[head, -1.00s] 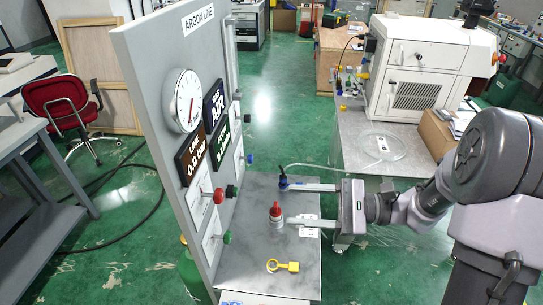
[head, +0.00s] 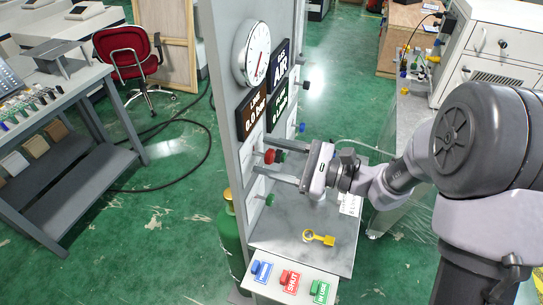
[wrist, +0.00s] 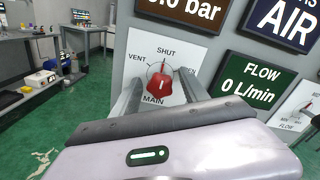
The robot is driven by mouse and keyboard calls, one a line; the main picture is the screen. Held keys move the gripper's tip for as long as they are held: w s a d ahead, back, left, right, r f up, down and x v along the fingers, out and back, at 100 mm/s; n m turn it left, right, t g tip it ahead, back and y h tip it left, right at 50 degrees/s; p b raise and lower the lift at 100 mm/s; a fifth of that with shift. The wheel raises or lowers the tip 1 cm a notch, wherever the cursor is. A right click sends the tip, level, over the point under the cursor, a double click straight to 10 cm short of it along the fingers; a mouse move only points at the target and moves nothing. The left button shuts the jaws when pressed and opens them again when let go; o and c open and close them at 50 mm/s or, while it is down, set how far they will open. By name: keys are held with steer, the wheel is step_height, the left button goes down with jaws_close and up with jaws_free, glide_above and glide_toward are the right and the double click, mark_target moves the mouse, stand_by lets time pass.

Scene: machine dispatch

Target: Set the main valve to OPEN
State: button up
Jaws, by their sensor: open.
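The main valve is a red knob (wrist: 160,86) on a white plate marked VENT, SHUT and MAIN in the wrist view. A label at its right is partly hidden by a finger. The white line on the knob points up, towards SHUT. The red knob (head: 269,157) also shows on the grey panel in the head view. My gripper (wrist: 160,92) is open, with one finger on each side of the knob in the wrist view. In the head view my gripper (head: 280,167) faces the panel from the right. I cannot tell whether the fingers touch the knob.
A yellow key-like piece (head: 318,238) lies on the grey shelf (head: 290,235). Blue, red SHUT (head: 290,281) and green tags are at its front. The dial (head: 257,53) is above.

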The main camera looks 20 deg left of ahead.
jaws_close()
steer(key=shift+m+p, duration=0.3)
steer(key=shift+r+m+p, duration=0.2)
steer(key=shift+m+p, duration=0.7)
steer(key=shift+m, duration=0.1)
steer(key=m+p, duration=0.3)
steer(key=shift+m, duration=0.3)
steer(key=m+p, duration=0.3)
steer(key=m, duration=0.1)
steer(key=shift+f+m+p, duration=0.15)
steer(key=shift+m+p, duration=0.65)
steer(key=shift+p, duration=0.05)
